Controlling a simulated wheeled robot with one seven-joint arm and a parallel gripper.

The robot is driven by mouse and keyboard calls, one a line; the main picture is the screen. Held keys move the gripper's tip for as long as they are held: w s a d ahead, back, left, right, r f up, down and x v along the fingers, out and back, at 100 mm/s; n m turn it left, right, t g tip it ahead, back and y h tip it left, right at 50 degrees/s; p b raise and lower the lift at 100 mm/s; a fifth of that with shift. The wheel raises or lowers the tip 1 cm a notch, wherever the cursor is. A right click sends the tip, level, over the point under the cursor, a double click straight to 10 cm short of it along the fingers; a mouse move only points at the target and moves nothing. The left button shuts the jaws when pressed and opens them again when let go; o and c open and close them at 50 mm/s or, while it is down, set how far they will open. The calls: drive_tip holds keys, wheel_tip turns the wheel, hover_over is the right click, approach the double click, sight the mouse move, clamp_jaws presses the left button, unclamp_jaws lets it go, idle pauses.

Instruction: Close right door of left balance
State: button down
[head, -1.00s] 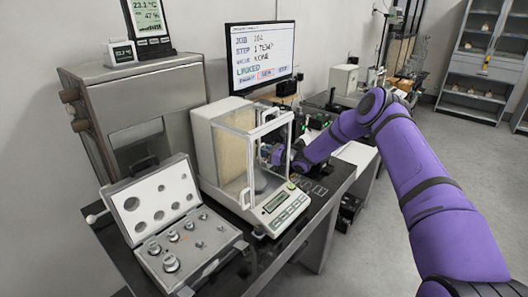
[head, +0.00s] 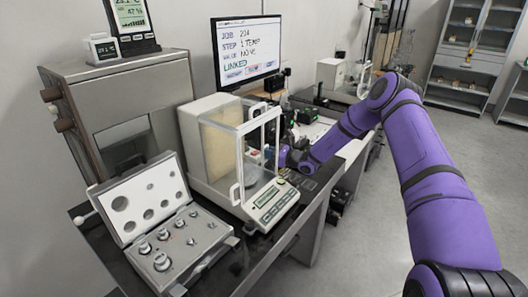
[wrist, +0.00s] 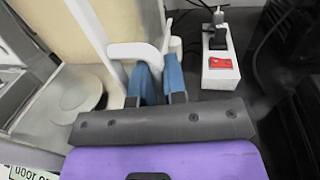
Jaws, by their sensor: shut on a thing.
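The left balance (head: 200,125) is a white box with glass walls, standing on the dark table with its keypad (head: 272,201) facing front. My gripper (head: 270,155) is at the balance's right side, partly hidden by the glass and frame. In the wrist view, my gripper's two blue fingers (wrist: 160,82) are closed at the white loop handle (wrist: 134,50) of the right door. The round weighing pan (wrist: 80,93) shows to the left. How far the door stands open is unclear.
An open case of weights (head: 155,215) lies at the front left, next to a metal cabinet (head: 118,95). A monitor (head: 246,50) stands behind the balance. A white power strip with a red switch (wrist: 220,64) lies right of the fingers. Open floor is at the right.

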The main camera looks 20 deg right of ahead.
drive_tip(key=c, duration=1.5)
unclamp_jaws()
drive_tip(key=shift+o, duration=0.2)
drive_tip(key=v, duration=1)
drive_tip(key=shift+s+d, duration=0.3)
